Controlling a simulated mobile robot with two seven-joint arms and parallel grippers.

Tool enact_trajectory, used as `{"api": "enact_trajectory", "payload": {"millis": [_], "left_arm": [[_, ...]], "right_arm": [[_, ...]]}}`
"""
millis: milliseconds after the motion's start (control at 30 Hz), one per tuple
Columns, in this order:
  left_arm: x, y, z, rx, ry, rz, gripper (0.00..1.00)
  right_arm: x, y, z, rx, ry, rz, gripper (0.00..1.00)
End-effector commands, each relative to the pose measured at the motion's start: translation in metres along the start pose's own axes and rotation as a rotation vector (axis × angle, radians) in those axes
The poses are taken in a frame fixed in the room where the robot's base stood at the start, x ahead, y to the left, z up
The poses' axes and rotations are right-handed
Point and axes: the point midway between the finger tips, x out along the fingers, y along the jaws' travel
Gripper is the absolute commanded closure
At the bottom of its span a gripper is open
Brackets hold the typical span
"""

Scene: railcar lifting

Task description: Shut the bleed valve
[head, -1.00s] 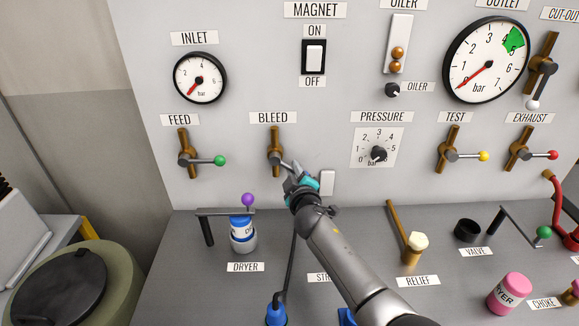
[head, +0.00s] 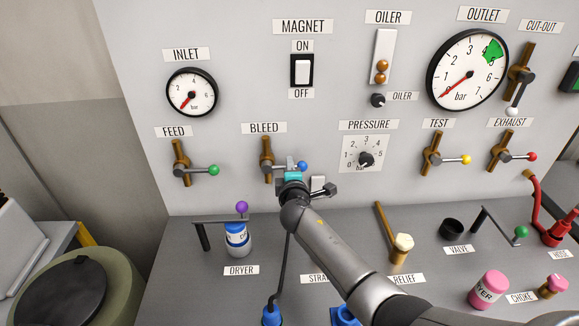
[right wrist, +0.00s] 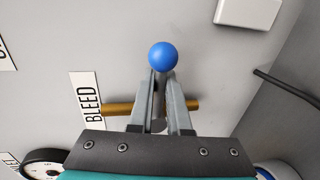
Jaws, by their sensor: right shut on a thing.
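The bleed valve is a brass pipe stub (head: 266,150) on the panel under the BLEED label (head: 264,128). Its lever reaches to the right, about level and across the pipe, and ends in a blue ball (head: 302,166). My right gripper (head: 291,170) is at the lever, close to the ball. In the right wrist view, the gripper's fingers (right wrist: 160,85) are closed around the lever just behind the blue ball (right wrist: 163,57), and the brass pipe (right wrist: 118,109) passes behind them. The gripper hides much of the lever. My left gripper is not in view.
The feed valve (head: 180,160) is to the left, and the pressure knob (head: 366,159) is to the right. Below, the bench holds the dryer (head: 236,236) with a purple-balled lever and the relief handle (head: 390,228).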

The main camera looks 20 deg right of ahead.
Motion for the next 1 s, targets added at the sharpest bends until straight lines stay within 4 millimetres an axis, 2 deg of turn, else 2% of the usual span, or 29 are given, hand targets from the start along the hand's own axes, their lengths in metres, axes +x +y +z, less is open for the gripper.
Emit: {"api": "enact_trajectory", "payload": {"millis": [467, 500, 733, 1000], "left_arm": [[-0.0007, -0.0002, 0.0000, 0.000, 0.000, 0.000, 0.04], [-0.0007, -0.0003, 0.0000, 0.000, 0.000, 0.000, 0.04], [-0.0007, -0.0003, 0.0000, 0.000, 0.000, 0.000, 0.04], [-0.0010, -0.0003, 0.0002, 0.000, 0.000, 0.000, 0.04]], "right_arm": [[0.0001, 0.0017, 0.0002, -0.013, -0.004, 0.002, 1.00], [0.0001, 0.0018, 0.0002, -0.013, -0.003, 0.002, 0.80], [0.0000, 0.0013, 0.0000, -0.011, -0.003, 0.001, 0.54], [-0.0008, 0.0008, -0.0002, -0.011, -0.002, 0.001, 0.54]]}}
